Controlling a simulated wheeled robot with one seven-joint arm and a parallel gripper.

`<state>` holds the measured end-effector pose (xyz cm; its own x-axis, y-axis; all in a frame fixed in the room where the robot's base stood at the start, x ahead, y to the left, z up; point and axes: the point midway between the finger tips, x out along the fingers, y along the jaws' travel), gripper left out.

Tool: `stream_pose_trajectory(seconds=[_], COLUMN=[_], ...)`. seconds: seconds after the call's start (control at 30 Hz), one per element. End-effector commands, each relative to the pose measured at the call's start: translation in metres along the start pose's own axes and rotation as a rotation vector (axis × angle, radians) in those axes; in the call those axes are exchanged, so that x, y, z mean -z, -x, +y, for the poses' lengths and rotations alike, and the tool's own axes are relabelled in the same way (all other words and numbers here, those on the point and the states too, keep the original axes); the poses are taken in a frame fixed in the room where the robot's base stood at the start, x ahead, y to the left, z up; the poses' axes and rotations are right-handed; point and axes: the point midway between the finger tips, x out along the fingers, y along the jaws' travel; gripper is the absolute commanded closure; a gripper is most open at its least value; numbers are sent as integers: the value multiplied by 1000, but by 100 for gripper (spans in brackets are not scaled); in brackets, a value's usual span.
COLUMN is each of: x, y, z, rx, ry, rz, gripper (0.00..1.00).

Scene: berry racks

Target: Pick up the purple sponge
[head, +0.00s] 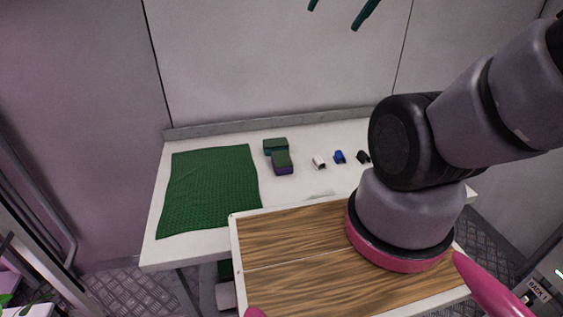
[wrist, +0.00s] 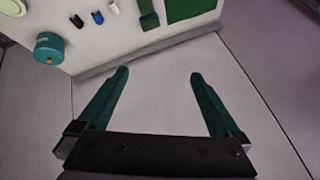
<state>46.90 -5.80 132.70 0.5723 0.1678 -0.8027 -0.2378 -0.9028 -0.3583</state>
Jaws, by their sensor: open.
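The purple sponge (head: 283,168) has a green top and lies on the white table, right of the green mat. It touches or nearly touches a second, teal-sided sponge (head: 275,146) with a green top, just behind it. In the wrist view, which is turned over, two green blocks show at the top, the purple sponge (wrist: 146,6) likely the upper one, its purple side not clear. My gripper (wrist: 158,74) is open and empty, its teal fingers wide apart. In the head view its fingertips (head: 337,14) show at the top edge, high above the table by the wall.
A green mat (head: 210,188) covers the table's left. White (head: 319,162), blue (head: 340,157) and black (head: 363,157) small items lie right of the sponges. A teal cylinder (wrist: 50,48) shows in the wrist view. A wood-topped board (head: 290,250) is in front; a raised ledge (head: 260,125) runs behind.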

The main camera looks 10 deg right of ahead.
Motion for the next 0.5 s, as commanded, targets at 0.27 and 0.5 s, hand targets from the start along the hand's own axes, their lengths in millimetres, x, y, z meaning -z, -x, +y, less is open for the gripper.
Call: stream_pose_trajectory(seconds=[0.27,0.5], x=[0,6], y=[0,-10], z=[0,-2], rx=[0,-7], ry=[0,8], rz=[0,-22], gripper=[0,0])
